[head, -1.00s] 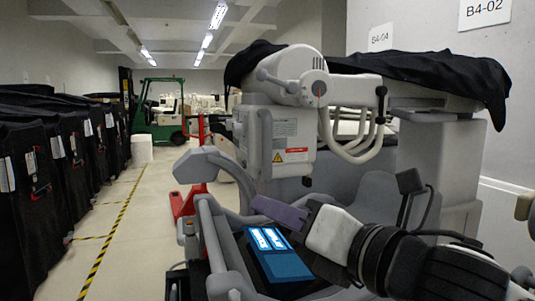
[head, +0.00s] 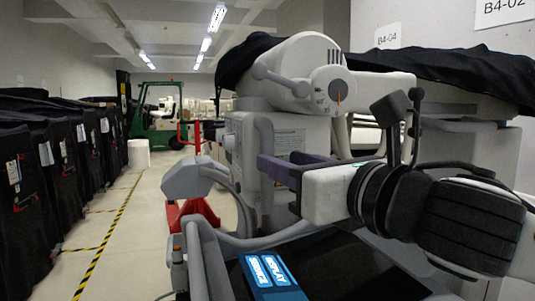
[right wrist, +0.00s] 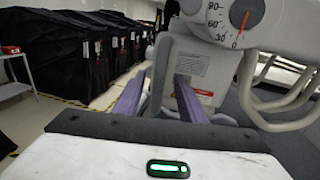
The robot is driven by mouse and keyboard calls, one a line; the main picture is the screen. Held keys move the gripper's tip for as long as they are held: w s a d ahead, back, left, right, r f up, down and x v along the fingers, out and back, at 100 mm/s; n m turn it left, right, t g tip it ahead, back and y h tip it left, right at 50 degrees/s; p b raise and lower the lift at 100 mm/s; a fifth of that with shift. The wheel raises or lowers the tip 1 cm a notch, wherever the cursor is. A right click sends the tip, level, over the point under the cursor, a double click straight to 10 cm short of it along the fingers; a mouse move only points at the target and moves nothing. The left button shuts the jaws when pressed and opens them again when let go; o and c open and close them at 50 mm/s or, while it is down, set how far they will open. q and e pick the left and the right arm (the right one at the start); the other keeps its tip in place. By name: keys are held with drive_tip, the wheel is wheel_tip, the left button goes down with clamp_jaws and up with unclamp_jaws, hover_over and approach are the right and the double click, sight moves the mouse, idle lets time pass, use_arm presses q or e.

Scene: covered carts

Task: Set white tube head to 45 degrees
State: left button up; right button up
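The white tube head (head: 352,88) sits on top of the machine, with a grey handle bar (head: 280,86) on its left. Its round dial (head: 338,91) has a red pointer directed downward. In the right wrist view the dial (right wrist: 246,13) shows marks 90, 60, 30 and 0, with the pointer close to 0. My right gripper (head: 268,166) is below and left of the tube head, in front of the white housing. My left gripper is out of view.
A blue-lit display panel (head: 268,275) lies low in front. Black covered carts (head: 50,175) line the left. A green forklift (head: 160,125) and a red pallet jack (head: 190,212) stand behind. The floor aisle (head: 120,215) is clear.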

drive_tip(key=x, duration=0.6)
drive_tip(key=shift+w+f+p, duration=0.1)
drive_tip(key=shift+w+p, duration=0.05)
drive_tip(key=shift+p, duration=0.15)
clamp_jaws()
